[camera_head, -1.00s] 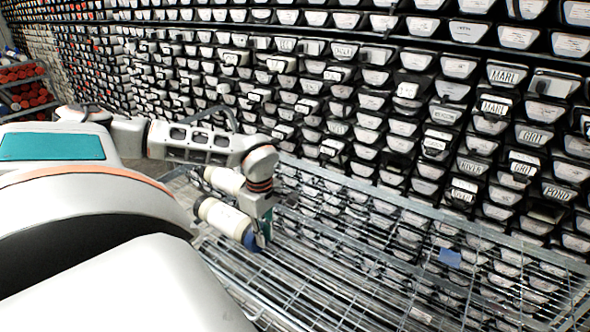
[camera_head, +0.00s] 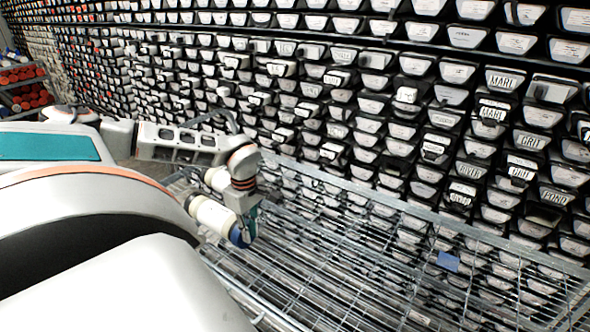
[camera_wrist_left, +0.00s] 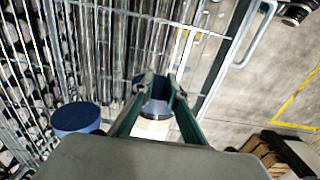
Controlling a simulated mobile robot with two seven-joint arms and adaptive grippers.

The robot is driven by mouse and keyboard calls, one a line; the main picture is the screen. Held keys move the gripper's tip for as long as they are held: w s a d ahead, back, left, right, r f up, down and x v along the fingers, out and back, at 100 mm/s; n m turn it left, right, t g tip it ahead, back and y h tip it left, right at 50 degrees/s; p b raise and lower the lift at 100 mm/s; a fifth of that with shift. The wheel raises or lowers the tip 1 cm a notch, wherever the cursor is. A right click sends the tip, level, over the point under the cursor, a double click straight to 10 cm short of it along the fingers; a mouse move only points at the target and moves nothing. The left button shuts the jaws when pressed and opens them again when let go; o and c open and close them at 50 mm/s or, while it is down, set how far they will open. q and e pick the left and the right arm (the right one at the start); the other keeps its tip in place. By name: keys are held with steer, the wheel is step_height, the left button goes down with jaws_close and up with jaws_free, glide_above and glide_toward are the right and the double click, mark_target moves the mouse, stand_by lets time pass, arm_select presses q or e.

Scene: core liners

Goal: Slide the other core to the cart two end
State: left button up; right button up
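My left gripper (camera_head: 248,222) points down at the blue end of a cream-white core (camera_head: 213,215) lying on the wire cart (camera_head: 345,275). In the left wrist view its green fingers (camera_wrist_left: 161,88) stand apart. The core's blue cap and pale body (camera_wrist_left: 153,126) show through the gap between them, with the sides hidden. The fingers look to be at the core's end, not around its body; contact cannot be made out. A second white core (camera_head: 217,179) lies behind the first, and a blue cap (camera_wrist_left: 76,118) shows left of the fingers. My right gripper is out of view.
A wall of labelled black core trays (camera_head: 400,110) runs behind the cart. The cart's wire surface to the right is bare, with a blue tag (camera_head: 448,261) on its mesh. A rack with red-ended items (camera_head: 28,95) stands far left. Yellow floor lines (camera_wrist_left: 290,108) show beside the cart.

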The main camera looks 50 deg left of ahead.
mark_target(231, 216)
arm_select(q)
steer(key=shift+s+a+p, duration=0.15)
steer(key=shift+s+a, duration=0.05)
steer(key=shift+a, duration=0.45)
steer(key=shift+s+a+p, duration=0.15)
steer(key=shift+a, duration=0.45)
steer(key=shift+s+a, duration=0.2)
steer(key=shift+a, duration=0.65)
steer(key=shift+s+a, duration=0.15)
steer(key=shift+a, duration=0.5)
steer(key=shift+s+a, duration=0.25)
steer(key=shift+a, duration=0.75)
steer(key=shift+s+a, duration=0.25)
steer(key=shift+a, duration=0.75)
steer(key=shift+w+d, duration=0.15)
steer(key=shift+d, duration=0.4)
steer(key=shift+w+d, duration=0.15)
steer(key=shift+d, duration=0.4)
steer(key=shift+r, duration=4.5)
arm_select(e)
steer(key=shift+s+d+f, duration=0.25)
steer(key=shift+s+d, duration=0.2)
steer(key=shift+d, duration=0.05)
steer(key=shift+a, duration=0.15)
